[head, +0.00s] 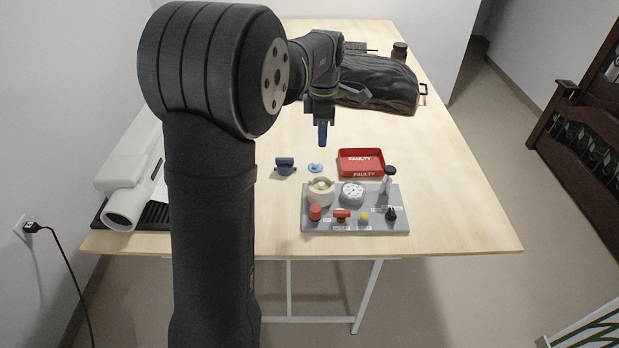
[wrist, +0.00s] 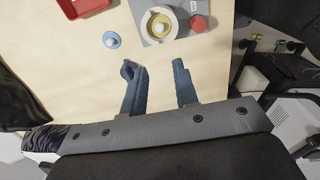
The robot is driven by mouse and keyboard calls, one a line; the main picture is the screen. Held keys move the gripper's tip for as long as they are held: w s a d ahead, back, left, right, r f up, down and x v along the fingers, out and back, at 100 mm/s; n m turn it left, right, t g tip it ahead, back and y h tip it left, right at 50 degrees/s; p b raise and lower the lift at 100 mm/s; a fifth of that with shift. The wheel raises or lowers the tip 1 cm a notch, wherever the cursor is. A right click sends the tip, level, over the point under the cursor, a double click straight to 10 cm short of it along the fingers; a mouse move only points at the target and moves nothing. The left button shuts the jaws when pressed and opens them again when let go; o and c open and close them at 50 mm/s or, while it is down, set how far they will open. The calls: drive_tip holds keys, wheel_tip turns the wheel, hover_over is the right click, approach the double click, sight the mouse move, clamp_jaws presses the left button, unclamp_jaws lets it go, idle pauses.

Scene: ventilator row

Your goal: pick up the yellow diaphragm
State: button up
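The yellow diaphragm (wrist: 152,26) appears in the wrist view as a pale yellow disc with a white knob, seated inside a round cream housing (wrist: 174,26). In the head view, the housing (head: 320,197) stands at the back left of the grey board, and its inside is small and hard to read. My gripper (wrist: 156,75) is open, with two separate blue fingers and bare table between them. In the head view, my gripper (head: 322,143) points down above the table, behind the board and apart from the housing.
The grey board (head: 390,228) also carries a gauge (head: 353,193), a red knob (head: 315,212) and a yellow ball (head: 364,217). A blue disc (head: 315,168) and dark blue part (head: 285,166) lie behind it. A red FAULTY tray (head: 361,162) stands right; a dark bag (head: 375,85) lies farther back.

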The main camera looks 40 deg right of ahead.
drive_tip(key=m+h, duration=0.1)
drive_tip(key=m, duration=2.2)
hover_over(321, 184)
drive_tip(key=shift+t, duration=0.3)
drive_tip(key=f, duration=1.1)
drive_tip(key=shift+a+f, duration=0.3)
drive_tip(key=shift+a, duration=0.05)
drive_tip(key=shift+d+f, duration=0.2)
drive_tip(key=shift+f, duration=1.2)
drive_tip(key=shift+d+f, duration=0.15)
drive_tip(key=shift+f, duration=1.2)
drive_tip(key=shift+n, duration=0.3)
clamp_jaws()
